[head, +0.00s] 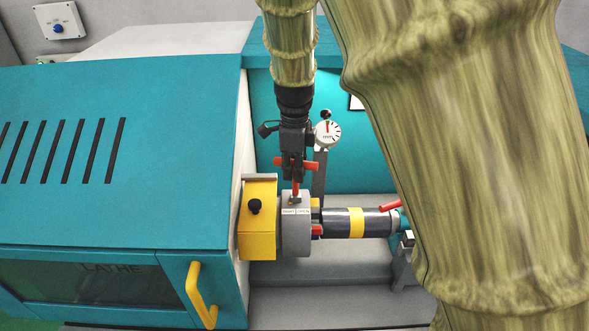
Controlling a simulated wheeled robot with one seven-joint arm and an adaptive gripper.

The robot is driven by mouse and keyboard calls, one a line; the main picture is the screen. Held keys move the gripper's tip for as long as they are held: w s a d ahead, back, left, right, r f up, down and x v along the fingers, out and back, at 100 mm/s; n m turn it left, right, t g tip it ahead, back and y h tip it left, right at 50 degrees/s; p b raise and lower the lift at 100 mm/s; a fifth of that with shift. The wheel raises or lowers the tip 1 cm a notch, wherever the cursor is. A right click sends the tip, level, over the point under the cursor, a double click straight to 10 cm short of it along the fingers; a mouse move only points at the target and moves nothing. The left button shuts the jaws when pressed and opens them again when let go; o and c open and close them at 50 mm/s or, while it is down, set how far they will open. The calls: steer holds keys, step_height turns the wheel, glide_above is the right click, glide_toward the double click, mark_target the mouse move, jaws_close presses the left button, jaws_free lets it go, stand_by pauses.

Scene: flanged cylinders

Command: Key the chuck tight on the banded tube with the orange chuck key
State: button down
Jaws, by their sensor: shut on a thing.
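The grey chuck (296,238) sits on the teal lathe's spindle side, with small lettered labels near its top. The banded tube (375,224), dark with a yellow band, lies level and extends to the right from the chuck's face, beside red and yellow jaw pieces. My gripper (294,160) points down above the chuck, shut on the orange chuck key (311,166). The key's crossbar sticks out on both sides and its shank points down to the chuck's top. I cannot tell how deep the tip sits there.
A yellow guard block (258,225) with a black knob stands left of the chuck. A dial gauge (327,134) on a grey post stands close behind my gripper's right side. The lathe door has a yellow handle (201,295). The grey bed (330,300) in front is clear.

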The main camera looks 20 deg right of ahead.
steer(key=shift+w+r+p, duration=0.1)
steer(key=shift+r+p, duration=0.25)
steer(key=shift+r, duration=3.15)
